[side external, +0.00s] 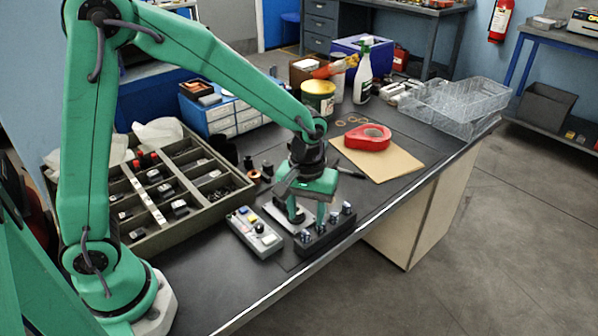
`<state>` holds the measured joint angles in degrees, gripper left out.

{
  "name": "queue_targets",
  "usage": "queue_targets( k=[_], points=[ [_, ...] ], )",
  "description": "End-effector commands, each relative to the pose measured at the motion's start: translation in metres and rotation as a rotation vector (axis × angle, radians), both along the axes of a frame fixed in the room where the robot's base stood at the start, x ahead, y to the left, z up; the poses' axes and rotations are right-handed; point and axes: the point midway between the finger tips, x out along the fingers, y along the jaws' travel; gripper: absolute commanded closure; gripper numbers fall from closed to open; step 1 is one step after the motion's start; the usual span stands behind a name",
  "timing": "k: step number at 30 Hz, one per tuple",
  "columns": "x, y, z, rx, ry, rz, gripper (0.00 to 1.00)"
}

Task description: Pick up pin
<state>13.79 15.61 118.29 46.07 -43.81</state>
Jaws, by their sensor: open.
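A black block (322,241) stands near the front edge of the bench, with several small pins in a row on its top. One pin (305,237) is at its left end, and another pin (347,207) is at its right end. They look pale or metallic at the top and are small in the picture. My green gripper (308,216) points down over the block and the light plate behind it. Its two fingers are apart. The fingers partly hide the block and plate. I cannot tell whether a pin stands between the fingertips.
A grey control box (254,232) with coloured buttons sits left of the block. A compartment tray (190,214) lies further left. A red tape roll (366,138) rests on brown card (398,160) behind right. The bench edge is close in front.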

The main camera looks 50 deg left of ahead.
Motion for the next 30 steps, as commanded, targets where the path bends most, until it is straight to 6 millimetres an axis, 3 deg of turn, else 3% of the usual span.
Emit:
queue_targets(
  k=[15,30],
  points=[
    [-0.001,-0.002,-0.048,0.001,0.003,0.000,0.55],
    [-0.001,-0.002,-0.051,0.000,0.000,0.000,0.55]
  ],
)
